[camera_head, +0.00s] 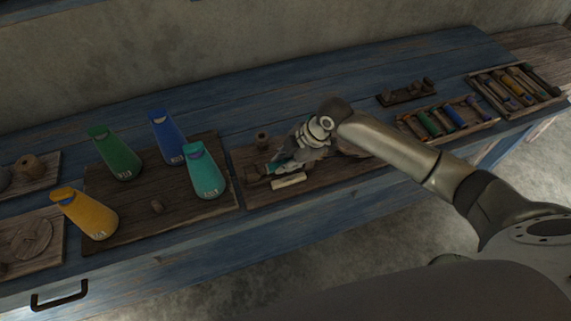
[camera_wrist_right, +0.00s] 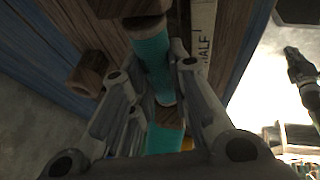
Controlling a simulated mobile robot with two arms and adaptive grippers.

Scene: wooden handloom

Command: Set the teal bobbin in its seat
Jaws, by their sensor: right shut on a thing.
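The teal bobbin (camera_wrist_right: 152,55) is a thread-wound cylinder between the fingers of my right gripper (camera_wrist_right: 165,85) in the right wrist view. In the head view my right gripper (camera_head: 288,163) is low over a dark wooden board, with only a sliver of teal showing at its fingers. The gripper is shut on the bobbin. One end of the bobbin is close to a dark wooden block (camera_wrist_right: 125,8); I cannot tell whether they touch. I cannot make out the bobbin's seat for certain.
A pale labelled strip (camera_head: 289,181) lies beside the gripper, and a wooden spool (camera_head: 263,140) stands behind it. Teal (camera_head: 203,172), green (camera_head: 115,152), blue (camera_head: 167,137) and yellow (camera_head: 85,213) cones stand left. Trays of coloured bobbins (camera_head: 447,118) lie right.

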